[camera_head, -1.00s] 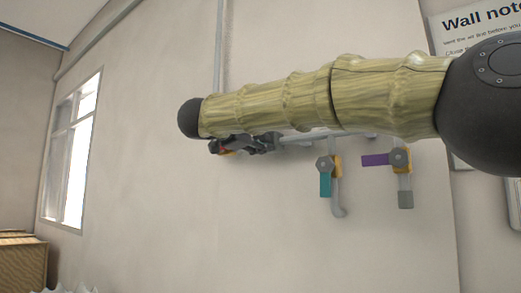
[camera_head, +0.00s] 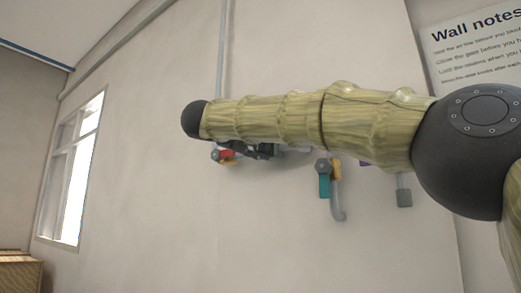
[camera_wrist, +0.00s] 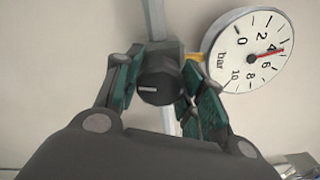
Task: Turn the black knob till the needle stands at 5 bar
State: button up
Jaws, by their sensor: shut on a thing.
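The black knob (camera_wrist: 158,82) sits on a grey pipe in the wrist view, with a light mark across its face. My gripper (camera_wrist: 160,92) is shut on it, one teal-lined finger on each side. The round white gauge (camera_wrist: 233,50) is at the upper right of the wrist view, marked 0 to 10 bar. In the head view my gripper (camera_head: 255,151) is by the wall, partly behind my arm. The knob and gauge cannot be made out there.
A red-handled valve (camera_head: 222,155) is just left of my gripper. A teal-handled valve (camera_head: 324,184) hangs to the right. A purple handle (camera_head: 365,163) is mostly hidden by my arm. A wall notes sheet (camera_head: 478,55) is at upper right. The wall below is clear.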

jog(key=shift+f, duration=0.15)
jog(key=o, duration=1)
jog(key=v, duration=1.2)
